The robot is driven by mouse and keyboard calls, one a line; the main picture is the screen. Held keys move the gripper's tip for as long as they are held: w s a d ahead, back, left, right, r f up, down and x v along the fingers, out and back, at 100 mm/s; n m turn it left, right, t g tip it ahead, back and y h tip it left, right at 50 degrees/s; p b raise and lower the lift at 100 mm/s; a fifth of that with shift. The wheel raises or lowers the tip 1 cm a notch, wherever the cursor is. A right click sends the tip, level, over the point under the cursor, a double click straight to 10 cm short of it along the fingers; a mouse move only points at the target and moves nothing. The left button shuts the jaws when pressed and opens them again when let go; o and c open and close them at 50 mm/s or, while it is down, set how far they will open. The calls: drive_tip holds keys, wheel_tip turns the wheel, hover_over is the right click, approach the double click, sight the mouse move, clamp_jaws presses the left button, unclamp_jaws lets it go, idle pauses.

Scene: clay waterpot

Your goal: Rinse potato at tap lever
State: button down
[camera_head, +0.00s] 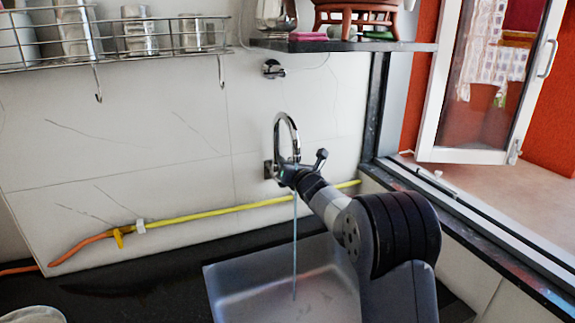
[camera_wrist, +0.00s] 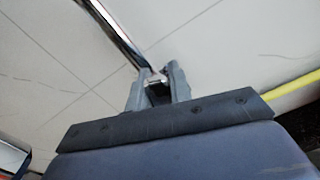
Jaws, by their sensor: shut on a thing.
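The chrome tap (camera_head: 286,128) stands out from the tiled wall, and its curved spout also shows in the wrist view (camera_wrist: 118,32). A thin bluish stream of water (camera_head: 295,245) falls into the grey sink (camera_head: 245,285). My gripper (camera_head: 287,173) is at the tap body, below the spout's curve. In the wrist view its fingers (camera_wrist: 156,88) are closed around a small shiny metal part, apparently the tap lever (camera_wrist: 156,77). My gripper and arm hide much of the tap's base. I see no potato in either view.
A yellow and orange hose (camera_head: 200,214) runs along the wall behind the dark counter (camera_head: 120,292). A wire rack (camera_head: 110,52) and a shelf (camera_head: 345,46) hang above. An open window (camera_head: 490,85) is at the right. A pale bowl edge (camera_head: 33,314) shows at lower left.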

drive_tip(key=c, duration=1.3)
unclamp_jaws()
drive_tip(key=b+v, duration=0.3)
drive_tip(key=v, duration=0.7)
drive_tip(key=shift+s+d, duration=0.2)
drive_tip(key=shift+s, duration=0.15)
drive_tip(key=shift+w, duration=0.15)
drive_tip(key=p+x, duration=0.3)
drive_tip(key=x, duration=0.7)
drive_tip(key=shift+w+a, duration=0.2)
drive_tip(key=shift+a, duration=0.05)
drive_tip(key=shift+d, duration=0.1)
